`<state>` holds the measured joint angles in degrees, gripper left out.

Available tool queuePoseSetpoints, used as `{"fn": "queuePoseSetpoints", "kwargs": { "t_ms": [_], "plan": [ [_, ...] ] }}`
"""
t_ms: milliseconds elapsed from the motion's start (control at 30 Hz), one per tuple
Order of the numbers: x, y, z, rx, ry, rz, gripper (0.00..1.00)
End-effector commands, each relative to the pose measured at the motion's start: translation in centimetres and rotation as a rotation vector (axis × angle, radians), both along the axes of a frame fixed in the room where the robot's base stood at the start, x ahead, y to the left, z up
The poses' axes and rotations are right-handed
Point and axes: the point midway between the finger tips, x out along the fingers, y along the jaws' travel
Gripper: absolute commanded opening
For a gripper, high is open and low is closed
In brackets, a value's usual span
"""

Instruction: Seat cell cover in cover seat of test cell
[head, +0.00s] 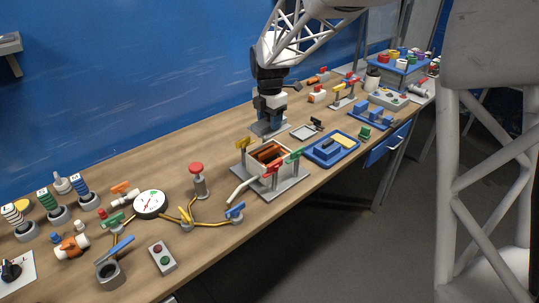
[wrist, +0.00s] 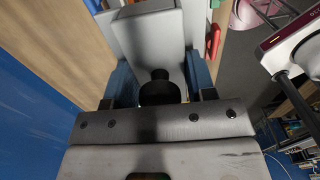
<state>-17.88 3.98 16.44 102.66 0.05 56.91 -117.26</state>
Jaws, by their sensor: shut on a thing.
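My gripper (head: 270,121) points down behind the test cell, low over the wooden table. In the wrist view, its blue fingers (wrist: 160,88) are shut on a black knob (wrist: 158,90). The knob stands on a grey plate, which appears to be the cell cover (wrist: 150,40); the grey part also shows below my fingers in the head view (head: 261,131). I cannot tell whether it touches the table. The test cell (head: 251,163) is a pale open-topped box with orange-brown parts inside, on a grey base.
Yellow (head: 243,143) and green (head: 296,156) clips stand beside the cell. A blue tray (head: 318,157) and a small grey tray (head: 303,133) lie to the right. A red-topped post (head: 197,180) and a dial gauge (head: 150,204) stand to the left. The blue wall is behind.

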Motion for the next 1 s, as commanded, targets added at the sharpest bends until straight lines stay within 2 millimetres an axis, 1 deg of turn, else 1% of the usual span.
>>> {"fn": "queuePoseSetpoints", "kwargs": {
  "t_ms": [167, 267, 367, 600, 700, 800, 1000],
  "plan": [
    [0.0, 0.0, -0.1, 0.000, 0.000, -0.001, 0.23],
    [0.0, 0.0, -0.5, -0.001, 0.001, -0.001, 0.23],
    [0.0, 0.0, -1.5, -0.001, 0.001, -0.002, 0.23],
    [0.0, 0.0, -4.9, -0.001, 0.003, -0.002, 0.23],
    [0.0, 0.0, -5.8, 0.000, 0.000, -0.002, 0.23],
    [0.0, 0.0, -6.2, 0.000, 0.000, -0.002, 0.23],
    [0.0, 0.0, -6.2, 0.000, 0.000, -0.002, 0.23]
  ]
}}
